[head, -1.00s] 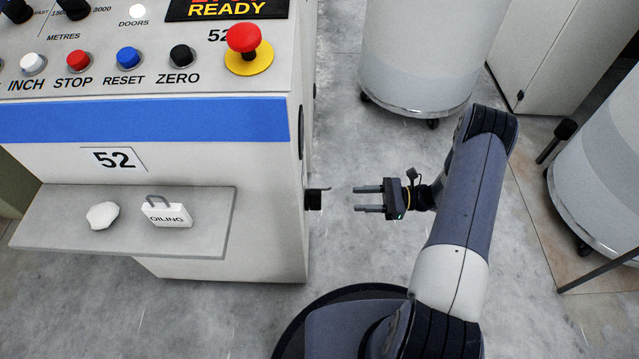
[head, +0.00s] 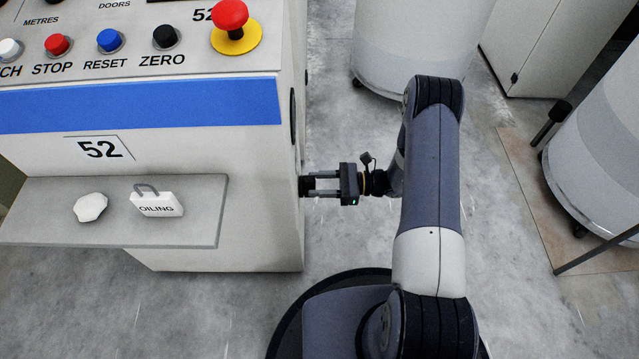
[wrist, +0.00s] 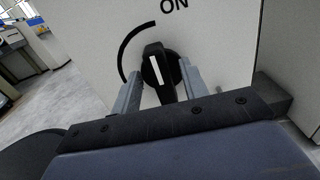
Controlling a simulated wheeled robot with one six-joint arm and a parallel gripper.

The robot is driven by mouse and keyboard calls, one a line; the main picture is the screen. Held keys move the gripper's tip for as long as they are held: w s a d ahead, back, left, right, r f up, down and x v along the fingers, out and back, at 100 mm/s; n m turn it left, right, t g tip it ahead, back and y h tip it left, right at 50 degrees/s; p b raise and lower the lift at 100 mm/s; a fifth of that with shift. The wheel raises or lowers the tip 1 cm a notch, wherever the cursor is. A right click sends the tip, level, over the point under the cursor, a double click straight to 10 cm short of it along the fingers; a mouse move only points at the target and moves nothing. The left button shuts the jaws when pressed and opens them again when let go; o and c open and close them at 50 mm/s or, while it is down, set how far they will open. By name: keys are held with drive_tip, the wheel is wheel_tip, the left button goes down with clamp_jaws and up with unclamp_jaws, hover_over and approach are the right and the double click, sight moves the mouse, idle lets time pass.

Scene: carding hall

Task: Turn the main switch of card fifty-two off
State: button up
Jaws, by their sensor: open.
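The card machine numbered 52 (head: 150,225) stands at the left in the head view. Its main switch (wrist: 157,68) is a black rotary knob with a white bar on the side panel, seen in the wrist view. The bar stands nearly upright, tilted slightly, below the word ON, with a black arc at its upper left. My gripper (head: 310,184) is open at the machine's right side. In the wrist view its two fingers (wrist: 160,92) stand one on each side of the knob's handle, with gaps that are hard to judge. In the head view the switch is mostly hidden.
A shelf (head: 40,210) on the machine's front holds a white lump (head: 90,207) and a white OILING tag (head: 157,204). A red emergency button (head: 230,15) tops the panel. Large wheeled cans stand behind (head: 405,45) and at right (head: 600,150).

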clamp_jaws()
idle(0.4)
drive_tip(key=shift+s+f+n+b, duration=0.1)
drive_tip(key=shift+n+b, duration=0.25)
drive_tip(key=shift+n, duration=0.05)
drive_tip(key=n+b, duration=0.3)
drive_tip(key=n, duration=0.1)
drive_tip(key=n+b, duration=0.3)
drive_tip(key=n, duration=0.1)
drive_tip(key=s+f+n+b, duration=0.1)
drive_tip(key=n+b, duration=0.2)
drive_tip(key=n, duration=0.1)
drive_tip(key=shift+n, duration=0.4)
drive_tip(key=n, duration=0.4)
drive_tip(key=shift+s+f+b, duration=0.1)
drive_tip(key=shift+b, duration=0.25)
drive_tip(key=shift+n, duration=0.3)
